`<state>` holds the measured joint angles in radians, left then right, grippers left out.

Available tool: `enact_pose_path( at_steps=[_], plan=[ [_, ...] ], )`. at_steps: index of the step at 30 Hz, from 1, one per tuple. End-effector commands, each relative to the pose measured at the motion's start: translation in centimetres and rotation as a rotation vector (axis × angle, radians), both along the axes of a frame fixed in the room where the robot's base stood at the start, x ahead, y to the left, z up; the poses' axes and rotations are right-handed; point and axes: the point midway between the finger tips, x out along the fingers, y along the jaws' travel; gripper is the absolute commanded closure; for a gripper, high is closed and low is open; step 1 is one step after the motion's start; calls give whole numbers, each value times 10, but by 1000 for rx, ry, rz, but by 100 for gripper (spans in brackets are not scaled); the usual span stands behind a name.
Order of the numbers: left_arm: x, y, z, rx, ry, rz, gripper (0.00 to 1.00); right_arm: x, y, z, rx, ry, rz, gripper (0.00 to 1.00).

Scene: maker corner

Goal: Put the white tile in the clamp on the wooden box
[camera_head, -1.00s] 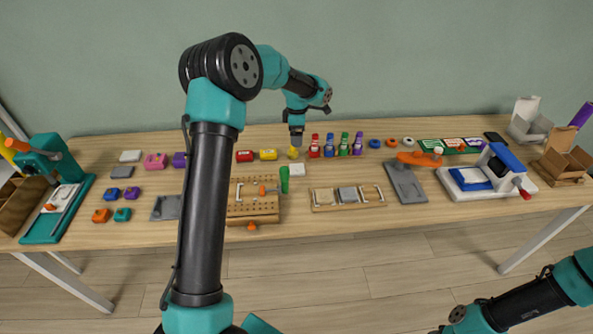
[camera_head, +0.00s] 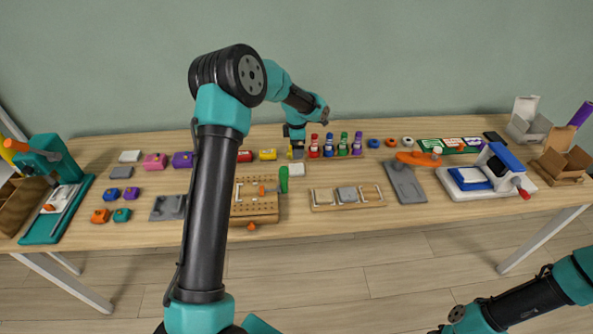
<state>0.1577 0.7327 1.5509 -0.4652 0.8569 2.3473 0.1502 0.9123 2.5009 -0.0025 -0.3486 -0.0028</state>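A small white tile (camera_head: 298,169) lies on the table just right of the wooden box. My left gripper (camera_head: 297,153) points down just behind and above the tile, near a yellow object; I cannot tell whether it touches anything or whether its fingers are open. The wooden box (camera_head: 247,210) has a pegboard-like top with holes, an orange-handled clamp (camera_head: 262,190) and a green upright piece (camera_head: 284,180) at its right edge. My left forearm hides part of the box's left side. My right arm enters at the lower right, its gripper outside the picture.
Another white block (camera_head: 130,156) lies at the back left among coloured blocks. Several coloured bottles (camera_head: 329,146) stand right of my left gripper. A wooden rack (camera_head: 347,198) lies right of the box. A blue-and-white press (camera_head: 488,175) stands further right.

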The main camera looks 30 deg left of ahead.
Motion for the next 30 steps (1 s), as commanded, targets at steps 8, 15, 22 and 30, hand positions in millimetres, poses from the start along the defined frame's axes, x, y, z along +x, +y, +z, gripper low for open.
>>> enact_pose_path(
  at_steps=[8,15,22,30],
  plan=[
    [0,0,-48,0,2,0,6,0,0,0,0,0,0,57],
    [0,0,-61,-1,-1,1,6,0,0,0,0,0,0,57],
    [0,0,-61,-1,-1,0,6,0,0,0,0,0,0,57],
    [1,2,-84,0,2,0,6,0,0,0,0,0,0,57]
  ],
)
